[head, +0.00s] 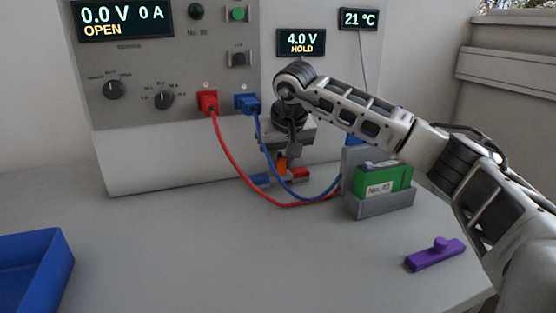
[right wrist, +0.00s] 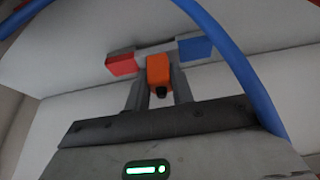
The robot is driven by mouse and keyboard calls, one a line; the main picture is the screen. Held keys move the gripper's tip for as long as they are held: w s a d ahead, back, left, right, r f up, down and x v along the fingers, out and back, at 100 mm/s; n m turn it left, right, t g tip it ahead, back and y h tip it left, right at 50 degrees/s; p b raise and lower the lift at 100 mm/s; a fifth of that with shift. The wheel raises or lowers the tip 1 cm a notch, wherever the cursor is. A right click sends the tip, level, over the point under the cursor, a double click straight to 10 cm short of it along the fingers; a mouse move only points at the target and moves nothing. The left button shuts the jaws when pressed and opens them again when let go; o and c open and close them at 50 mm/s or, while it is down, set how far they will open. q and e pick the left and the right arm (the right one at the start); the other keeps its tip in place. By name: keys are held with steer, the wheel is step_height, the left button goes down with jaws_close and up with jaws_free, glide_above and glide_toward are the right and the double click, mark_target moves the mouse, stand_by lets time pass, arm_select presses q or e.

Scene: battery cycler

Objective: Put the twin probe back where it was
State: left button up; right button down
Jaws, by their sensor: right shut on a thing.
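The twin probe (head: 283,164) has an orange grip above a pale crossbar with a blue end and a red end. My right gripper (head: 289,151) is shut on the orange grip, in front of the lower face of the cycler. In the right wrist view the orange grip (right wrist: 158,72) sits between the two fingers of my right gripper (right wrist: 159,82), with the red end to the left and the blue end to the right. I cannot tell whether the probe touches the table or a rest. My left gripper is not in view.
Red (head: 226,150) and blue (head: 268,148) leads run from the cycler (head: 150,160) past the probe to a grey holder (head: 382,207) with a green cell (head: 388,180). A purple piece (head: 436,254) lies at front right, a blue tray (head: 35,265) at left. The front middle is clear.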

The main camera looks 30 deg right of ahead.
steer(key=shift+f, duration=0.15)
steer(key=c, duration=1.2)
jaws_free()
steer(key=p+v, duration=0.1)
steer(key=v, duration=1.1)
steer(key=shift+w, duration=0.1)
